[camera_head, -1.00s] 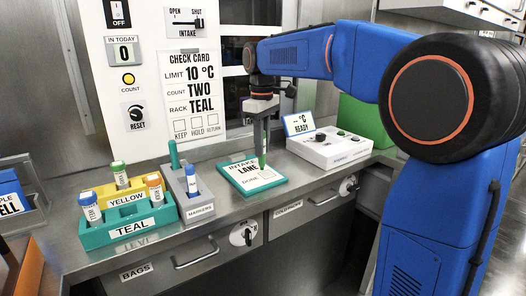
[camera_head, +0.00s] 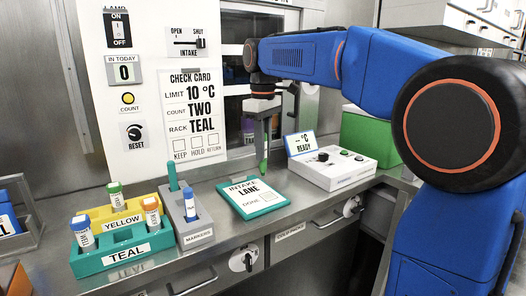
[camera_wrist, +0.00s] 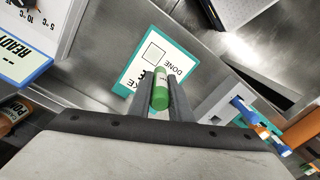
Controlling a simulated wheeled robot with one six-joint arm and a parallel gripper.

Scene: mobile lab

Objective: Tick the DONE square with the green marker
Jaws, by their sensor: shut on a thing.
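My gripper (camera_head: 266,134) is shut on the green marker (camera_head: 264,160), which points down. In the wrist view the marker (camera_wrist: 160,90) sits between the two fingers (camera_wrist: 159,104). The intake lane card (camera_head: 236,192) lies on a teal board on the counter. Its DONE square (camera_head: 267,196) is at the right end and looks empty; it also shows in the wrist view (camera_wrist: 153,54). In the head view the marker's lower end is near the board's far right edge and seems above it; the exact gap is unclear.
A grey marker holder (camera_head: 196,231) with a blue marker (camera_head: 190,205) stands left of the card. Further left are a teal rack (camera_head: 100,262) and a yellow rack (camera_head: 140,205) with capped tubes. A white device (camera_head: 333,172) stands to the right. A check card (camera_head: 193,90) hangs behind.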

